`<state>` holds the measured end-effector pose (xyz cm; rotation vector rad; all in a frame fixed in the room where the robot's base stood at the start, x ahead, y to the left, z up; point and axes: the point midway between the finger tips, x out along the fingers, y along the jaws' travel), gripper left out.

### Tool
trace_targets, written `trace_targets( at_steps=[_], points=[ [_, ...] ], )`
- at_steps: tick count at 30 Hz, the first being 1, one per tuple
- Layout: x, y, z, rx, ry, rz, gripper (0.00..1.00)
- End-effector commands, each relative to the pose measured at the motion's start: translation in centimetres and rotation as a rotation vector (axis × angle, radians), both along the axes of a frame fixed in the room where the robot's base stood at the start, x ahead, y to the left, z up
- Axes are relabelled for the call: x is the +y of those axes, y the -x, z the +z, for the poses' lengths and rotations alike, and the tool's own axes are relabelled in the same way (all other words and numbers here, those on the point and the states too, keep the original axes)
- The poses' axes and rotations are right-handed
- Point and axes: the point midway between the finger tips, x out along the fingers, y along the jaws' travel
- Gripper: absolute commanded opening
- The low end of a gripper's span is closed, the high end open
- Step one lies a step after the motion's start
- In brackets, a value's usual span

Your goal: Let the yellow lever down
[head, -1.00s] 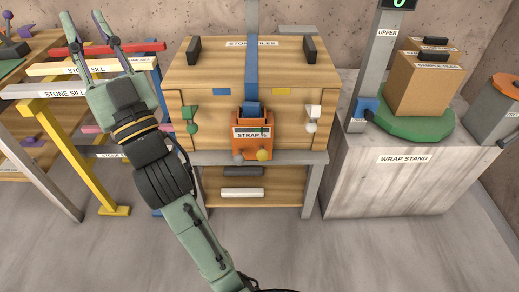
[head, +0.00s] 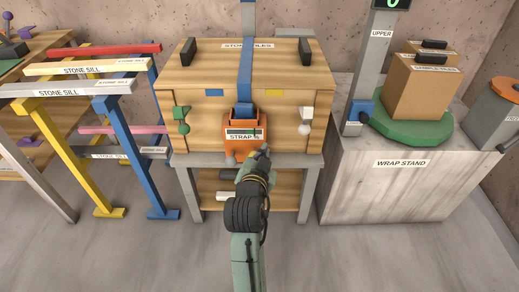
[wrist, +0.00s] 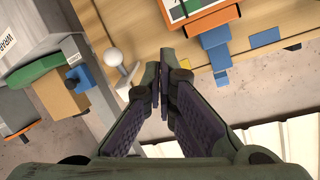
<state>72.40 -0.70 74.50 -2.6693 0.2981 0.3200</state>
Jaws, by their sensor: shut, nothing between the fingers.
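The orange strap unit (head: 240,144) with the "STRAP" label sits on the front of the wooden crate, and the blue strap (head: 246,62) runs up from it. The yellow-knobbed lever does not show now; my gripper and wrist cover that lower right part of the unit in the head view. A grey knob (head: 230,158) shows at its lower left. My gripper (head: 264,150) is at the unit's lower right corner. In the wrist view my gripper (wrist: 160,88) is shut and empty, with the orange unit (wrist: 200,22) beyond it. I cannot tell whether it touches the lever.
A white ball-ended lever (head: 304,122) is on the crate's right side and a green one (head: 183,120) on its left. The wrap stand (head: 383,175) is to the right. The sill rack (head: 135,150) is to the left. Open floor lies in front.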

Motion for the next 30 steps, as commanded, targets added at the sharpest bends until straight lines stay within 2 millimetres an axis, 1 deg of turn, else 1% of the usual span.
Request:
trace_targets(
  at_steps=[6,8,10,14,18,23,24,25,30],
  points=[
    [0.0,-0.3,0.0,-0.001,0.001,0.002,0.0],
    [0.0,-0.7,-0.1,0.0,0.002,0.001,0.0],
    [-0.2,-1.6,-0.2,-0.001,0.002,0.002,0.0],
    [-0.5,-3.9,-0.8,-0.001,0.001,0.002,0.0],
    [-1.1,-6.9,-1.6,-0.001,0.001,0.001,0.0],
    [-1.5,-10.0,-2.5,-0.001,0.0,0.003,0.0],
    [-0.9,-9.2,-3.4,0.004,0.001,0.005,0.0],
    [-0.7,-8.9,-3.8,0.004,0.001,0.005,0.0],
    [0.2,-7.9,-5.1,-0.001,0.001,0.004,0.0]
  ],
)
